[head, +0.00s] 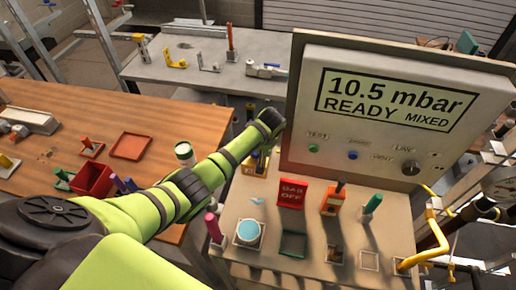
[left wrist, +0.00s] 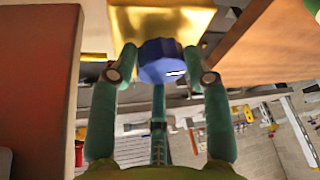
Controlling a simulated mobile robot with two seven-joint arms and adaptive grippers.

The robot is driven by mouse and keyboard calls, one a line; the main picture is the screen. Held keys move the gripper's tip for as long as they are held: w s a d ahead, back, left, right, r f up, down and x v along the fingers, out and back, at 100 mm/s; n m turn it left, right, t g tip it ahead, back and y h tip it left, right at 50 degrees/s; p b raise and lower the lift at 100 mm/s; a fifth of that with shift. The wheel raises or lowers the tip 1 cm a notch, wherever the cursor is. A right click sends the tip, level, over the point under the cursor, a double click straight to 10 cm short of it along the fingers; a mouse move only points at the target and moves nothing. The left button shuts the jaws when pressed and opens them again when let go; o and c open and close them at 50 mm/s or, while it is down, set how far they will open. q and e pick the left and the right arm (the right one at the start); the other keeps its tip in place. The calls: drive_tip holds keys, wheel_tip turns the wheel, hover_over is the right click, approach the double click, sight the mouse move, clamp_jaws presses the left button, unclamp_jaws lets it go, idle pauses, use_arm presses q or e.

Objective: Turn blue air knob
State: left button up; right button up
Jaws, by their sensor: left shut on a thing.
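The blue air knob (left wrist: 160,66) shows in the left wrist view, in front of a shiny gold-yellow block (left wrist: 190,18). My left gripper (left wrist: 160,57) has one green finger on each side of the knob and is shut on it. In the head view, my left arm reaches across to the left side of the grey console, and its wrist hides the fingers and the knob. My right gripper is not in view.
The grey control panel (head: 298,145) stands beside my left wrist; its screen (head: 395,100) reads 10.5 mbar, READY, MIXED. A wooden table (head: 55,110) lies left.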

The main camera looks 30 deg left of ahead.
use_arm(q)
drive_tip(key=shift+w+a+r, duration=0.25)
drive_tip(key=shift+a+r, duration=0.1)
drive_tip(key=o, duration=1.1)
drive_tip(key=shift+f, duration=0.2)
drive_tip(key=shift+s, duration=0.1)
drive_tip(key=shift+s+d+r, duration=0.1)
drive_tip(key=shift+d+r, duration=0.15)
drive_tip(key=shift+r, duration=0.05)
drive_tip(key=v, duration=1.1)
drive_tip(key=shift+a+r, duration=0.1)
drive_tip(key=shift+r, duration=0.05)
